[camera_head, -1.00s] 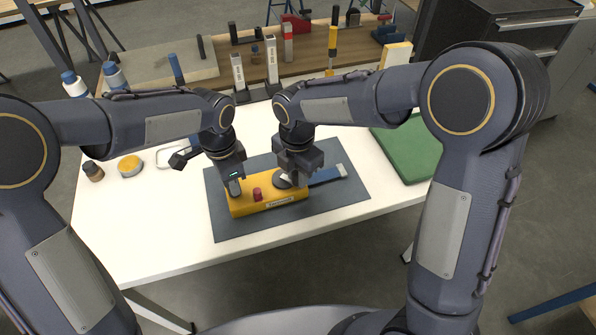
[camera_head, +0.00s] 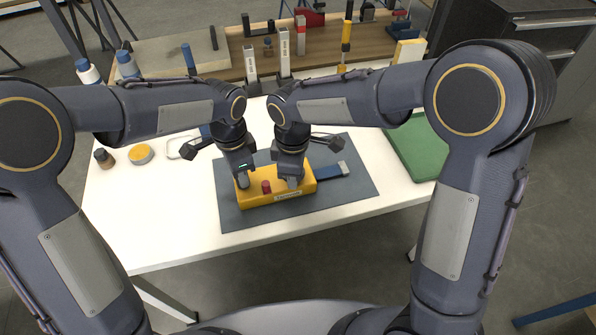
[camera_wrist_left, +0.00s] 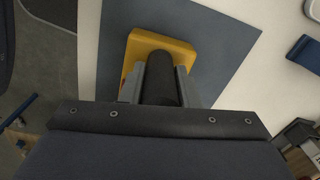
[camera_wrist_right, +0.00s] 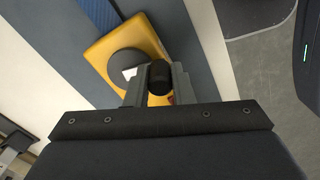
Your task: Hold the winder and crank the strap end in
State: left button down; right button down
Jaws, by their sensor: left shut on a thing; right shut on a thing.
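The yellow winder (camera_head: 275,199) lies on the dark mat. My left gripper (camera_head: 243,182) is shut on its upright black grip (camera_wrist_left: 160,78) at the left end. My right gripper (camera_head: 292,184) is shut on the black crank knob (camera_wrist_right: 160,77), over the dark round crank disc (camera_wrist_right: 124,62) at the winder's right part. The blue strap (camera_head: 330,172) runs out of the winder's right side and lies on the mat, with a grey end piece (camera_head: 342,167). A red knob (camera_head: 266,187) stands on the winder between the grippers. The strap inside the winder is hidden.
The dark mat (camera_head: 240,217) lies on the white table (camera_head: 150,222). A green pad (camera_head: 418,150) lies at the right. A yellow-topped jar (camera_head: 140,154) and a brown jar (camera_head: 104,158) stand at the left. Tools stand on the wooden board (camera_head: 330,58) behind.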

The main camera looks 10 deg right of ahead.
jog(key=m, duration=0.1)
jog(key=a+m, duration=0.1)
jog(key=m, duration=0.2)
jog(key=shift+w+a+m, duration=0.25)
jog(key=shift+a+m, duration=0.05)
jog(key=shift+w+a+m, duration=0.2)
jog(key=shift+a+m, duration=0.05)
jog(key=shift+m, duration=0.7)
jog(key=shift+w+a+m, duration=0.15)
jog(key=shift+a+m, duration=0.1)
jog(key=shift+m, duration=0.7)
